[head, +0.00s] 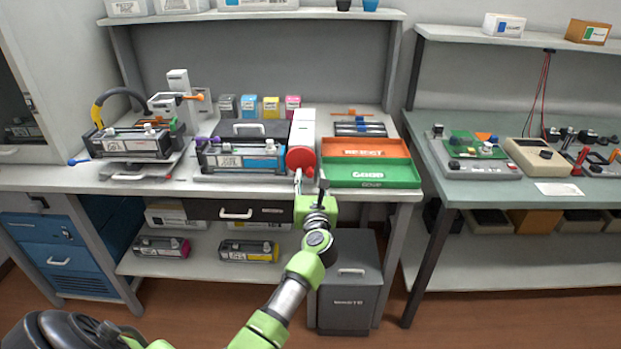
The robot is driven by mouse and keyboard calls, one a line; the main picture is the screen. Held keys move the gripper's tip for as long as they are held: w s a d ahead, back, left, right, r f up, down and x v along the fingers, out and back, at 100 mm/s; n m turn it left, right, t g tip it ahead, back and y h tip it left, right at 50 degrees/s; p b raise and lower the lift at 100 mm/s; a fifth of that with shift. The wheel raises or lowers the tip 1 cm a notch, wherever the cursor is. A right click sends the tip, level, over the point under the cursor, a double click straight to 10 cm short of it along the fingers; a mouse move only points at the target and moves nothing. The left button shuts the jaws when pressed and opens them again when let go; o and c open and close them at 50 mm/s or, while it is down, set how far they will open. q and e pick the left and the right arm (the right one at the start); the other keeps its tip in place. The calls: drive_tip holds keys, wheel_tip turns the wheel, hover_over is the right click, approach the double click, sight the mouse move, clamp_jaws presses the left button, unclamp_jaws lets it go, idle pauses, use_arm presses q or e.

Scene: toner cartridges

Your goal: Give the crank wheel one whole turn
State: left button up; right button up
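The crank wheel (300,159) is a red disc on the right end of a machine with a white housing (303,128), on the bench. A small pale piece, perhaps its handle, shows just below the disc, beside my gripper. My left gripper (308,186) is at the bench's front edge, just below and in front of the wheel. It is small here and partly hidden by its own wrist, so I cannot tell whether its fingers are open or touch the wheel. My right gripper is not in view.
A blue-labelled cartridge (241,157) lies in the machine left of the wheel. Orange reject (366,150) and green good (372,174) trays stand close on the right. A grey bin (349,285) stands under the bench.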

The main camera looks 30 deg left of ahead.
use_arm(q)
drive_tip(key=shift+w, duration=0.1)
clamp_jaws()
idle(0.3)
